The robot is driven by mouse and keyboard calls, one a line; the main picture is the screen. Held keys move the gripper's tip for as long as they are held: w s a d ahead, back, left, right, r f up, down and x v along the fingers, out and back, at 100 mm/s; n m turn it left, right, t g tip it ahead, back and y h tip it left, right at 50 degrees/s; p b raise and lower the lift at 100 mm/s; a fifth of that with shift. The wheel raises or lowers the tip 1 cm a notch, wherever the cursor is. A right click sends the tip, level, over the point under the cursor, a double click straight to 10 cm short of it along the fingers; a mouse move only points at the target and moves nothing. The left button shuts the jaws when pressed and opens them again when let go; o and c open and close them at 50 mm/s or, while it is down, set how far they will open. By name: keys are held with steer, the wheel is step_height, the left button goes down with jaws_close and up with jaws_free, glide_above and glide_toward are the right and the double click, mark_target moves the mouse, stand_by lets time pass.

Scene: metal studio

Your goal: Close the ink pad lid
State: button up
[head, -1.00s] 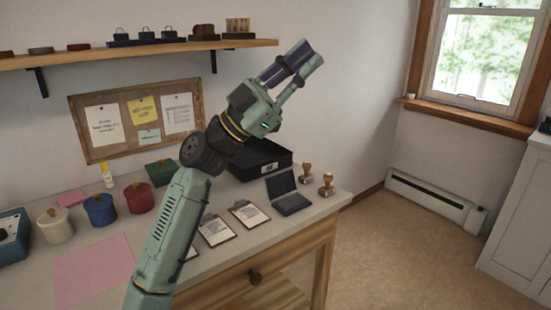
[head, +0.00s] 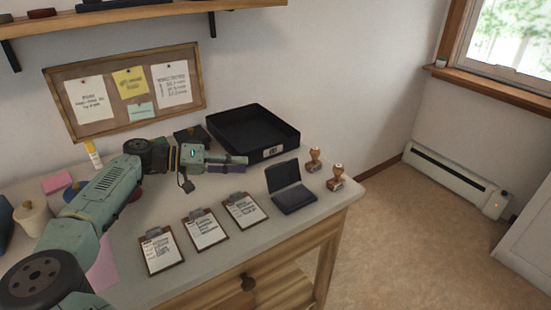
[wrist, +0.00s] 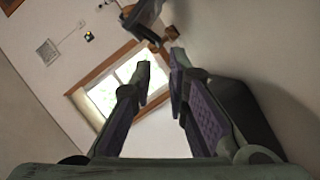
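The dark ink pad (head: 292,196) sits near the right end of the table in the head view. Its lid (head: 283,174) is open and stands up at the back, tilted. My gripper (head: 243,161) is to the left of the ink pad and apart from it, in front of the black tray, with its fingers pointing right. In the wrist view my gripper (wrist: 160,68) has its two purple-padded fingers apart with nothing between them, so it is open and empty. I cannot clearly make out the ink pad in the wrist view.
The black tray (head: 222,122) stands behind my gripper. Two wooden-handled stamps, one behind (head: 314,160) and one in front (head: 336,178), stand right of the ink pad. Several clipboards, the nearest one (head: 243,211), lie in front. A corkboard (head: 58,97) hangs on the wall.

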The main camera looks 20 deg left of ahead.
mark_target(280, 174)
steer(key=p+x, duration=0.2)
steer(key=x, duration=0.7)
steer(key=shift+d, duration=0.45)
steer(key=shift+c, duration=0.5)
jaws_close()
